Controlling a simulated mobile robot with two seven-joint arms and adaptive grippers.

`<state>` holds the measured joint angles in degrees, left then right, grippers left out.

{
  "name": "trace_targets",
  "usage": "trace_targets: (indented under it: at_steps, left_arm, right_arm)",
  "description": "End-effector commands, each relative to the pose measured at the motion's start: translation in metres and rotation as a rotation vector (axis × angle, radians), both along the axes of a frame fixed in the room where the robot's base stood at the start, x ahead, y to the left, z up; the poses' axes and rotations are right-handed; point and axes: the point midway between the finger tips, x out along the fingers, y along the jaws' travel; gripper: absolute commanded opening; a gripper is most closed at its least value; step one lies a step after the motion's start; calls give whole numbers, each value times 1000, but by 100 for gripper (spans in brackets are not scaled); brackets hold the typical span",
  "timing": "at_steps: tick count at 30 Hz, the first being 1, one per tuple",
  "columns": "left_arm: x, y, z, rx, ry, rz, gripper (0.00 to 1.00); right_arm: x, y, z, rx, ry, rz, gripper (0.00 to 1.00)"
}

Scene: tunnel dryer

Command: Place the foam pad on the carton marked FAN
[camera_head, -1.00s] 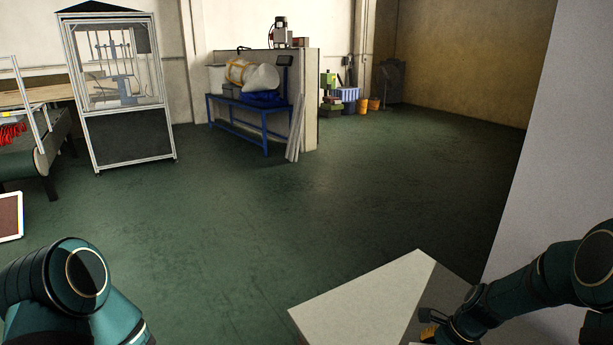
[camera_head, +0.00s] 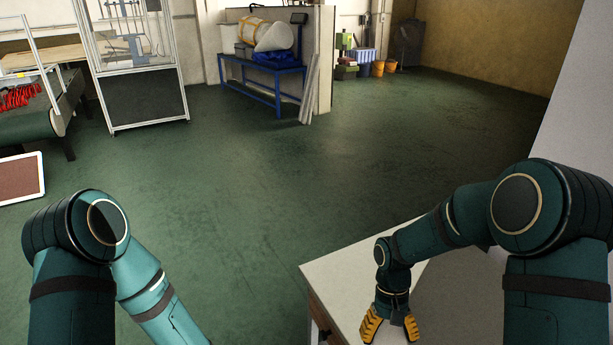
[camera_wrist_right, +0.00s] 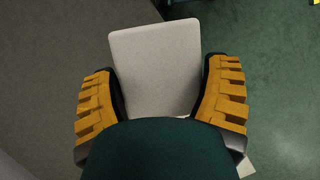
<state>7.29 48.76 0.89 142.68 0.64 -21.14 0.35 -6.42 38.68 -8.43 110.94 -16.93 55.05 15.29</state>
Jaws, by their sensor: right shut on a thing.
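My right gripper (camera_head: 390,328) hangs over the pale top of a bench-like piece in the head view. In the right wrist view its yellow fingers (camera_wrist_right: 162,100) are shut on a flat, pale grey pad with rounded corners, which I take for the foam pad (camera_wrist_right: 155,65). The pad sticks out beyond the fingertips; its near end is hidden by my own wrist. In the head view I cannot make out the pad. No carton with a readable FAN mark shows. My left arm comes in at the left, but its gripper is out of frame.
The pale-topped piece (camera_head: 335,275) has a brown side and stands right in front of me. A pale panel (camera_head: 580,120) rises at the right. A framed cabinet (camera_head: 145,100), a conveyor (camera_head: 40,120) and a blue bench (camera_head: 265,90) stand further back. The green floor (camera_head: 260,190) between is clear.

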Motion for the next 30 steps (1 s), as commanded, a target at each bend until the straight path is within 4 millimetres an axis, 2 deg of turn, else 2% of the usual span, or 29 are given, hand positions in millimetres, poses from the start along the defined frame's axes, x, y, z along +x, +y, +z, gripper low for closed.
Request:
trace_targets:
  at_steps: [14, 18, 20, 23, 26, 30]
  left_arm:
    - [0, 0, 0, 0, 0, 0, 57]
    - [0, 0, -1, 0, 0, 0, 57]
    - [0, 0, -2, 0, 1, 0, 57]
    - [-1, 0, -4, 0, 2, -2, 57]
    - [-2, 0, -7, 0, 4, -3, 57]
    - [-3, 0, -10, -2, 7, -5, 57]
  right_arm:
    - [0, 0, 0, 1, 0, -4, 56]
    - [1, -6, -1, 0, -2, -81, 56]
    - [1, -13, -3, 0, -2, -180, 56]
    - [2, -30, -6, 0, -2, -439, 56]
    - [5, -55, -8, 0, -5, -787, 56]
    - [7, -100, -9, -2, -6, -1324, 56]
